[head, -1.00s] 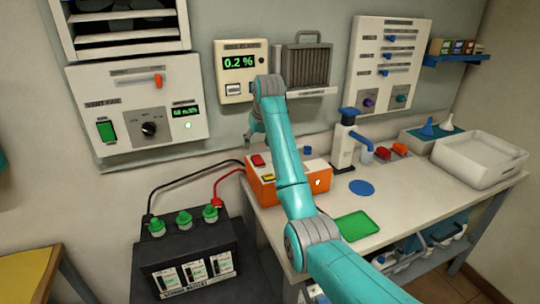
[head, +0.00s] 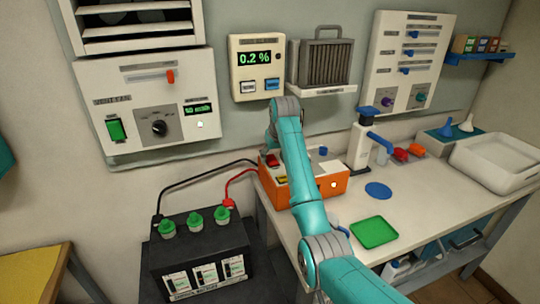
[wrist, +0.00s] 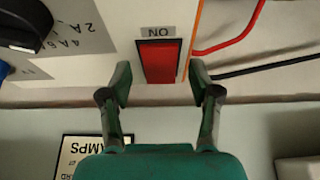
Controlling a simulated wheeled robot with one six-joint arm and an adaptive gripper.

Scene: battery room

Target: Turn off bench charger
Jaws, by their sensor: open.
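The bench charger is an orange box with a pale top (head: 322,186) on the workbench. Its red rocker switch (head: 272,160) shows at the top left, beside my arm. In the wrist view the red switch (wrist: 161,60) has a dark frame and an ON label, seen upside down. A black dial (wrist: 22,25) with amp marks lies left of it. My gripper (wrist: 160,78) is open and empty, with one finger to each side of the switch's near end. Contact cannot be told. In the head view my arm hides the gripper.
Red and black cables run from the charger to a black battery (head: 200,252) at the left. A wall meter (head: 257,68) reads 0.2 %. A green tray (head: 374,232) and a blue disc (head: 378,190) lie on the bench (head: 440,207). A hand pump (head: 362,145) stands behind.

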